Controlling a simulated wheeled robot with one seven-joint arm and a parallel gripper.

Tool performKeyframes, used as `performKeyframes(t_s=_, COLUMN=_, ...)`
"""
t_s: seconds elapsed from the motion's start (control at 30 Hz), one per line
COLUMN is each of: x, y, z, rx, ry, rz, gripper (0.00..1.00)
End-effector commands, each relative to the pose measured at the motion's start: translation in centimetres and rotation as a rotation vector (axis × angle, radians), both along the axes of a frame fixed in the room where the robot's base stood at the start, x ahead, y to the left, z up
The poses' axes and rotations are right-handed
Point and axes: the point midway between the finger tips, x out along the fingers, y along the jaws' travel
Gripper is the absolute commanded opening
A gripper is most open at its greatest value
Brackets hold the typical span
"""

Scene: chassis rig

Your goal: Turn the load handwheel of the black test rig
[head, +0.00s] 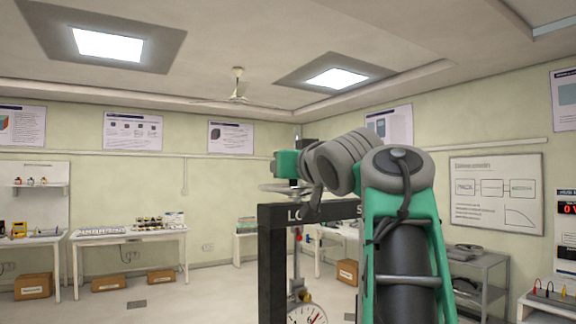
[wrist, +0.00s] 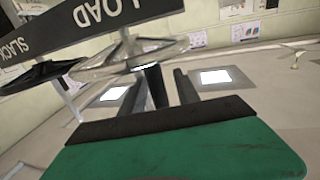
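The grey load handwheel (head: 270,187) lies flat above the beam. In the wrist view, which is tipped over, the spoked wheel (wrist: 110,60) shows beside the "LOAD" lettering on the beam (wrist: 85,25). My gripper (wrist: 167,74) is open, with its two dark fingers apart. One fingertip overlaps the wheel's rim in the picture; I cannot tell whether they touch. In the head view my gripper is mostly hidden behind my wrist.
A second, dark wheel (wrist: 40,75) shows near the "SLACK" lettering. A dial gauge (head: 307,314) hangs inside the rig frame. Benches (head: 130,236) with small equipment stand along the back wall, with cardboard boxes (head: 33,286) on the floor. A grey shelf (head: 480,265) stands at the right.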

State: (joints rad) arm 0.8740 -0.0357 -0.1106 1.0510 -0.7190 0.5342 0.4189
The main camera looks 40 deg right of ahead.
Motion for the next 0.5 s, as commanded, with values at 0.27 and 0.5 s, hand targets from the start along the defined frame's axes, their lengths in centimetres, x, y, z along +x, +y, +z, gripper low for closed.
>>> performKeyframes(t_s=0.27, x=0.14, y=-0.06, z=-0.03, rx=0.000, ry=0.000, rz=-0.001, gripper=0.35)
performKeyframes(t_s=0.5, x=0.12, y=-0.05, z=-0.02, rx=0.000, ry=0.000, rz=-0.001, gripper=0.15)
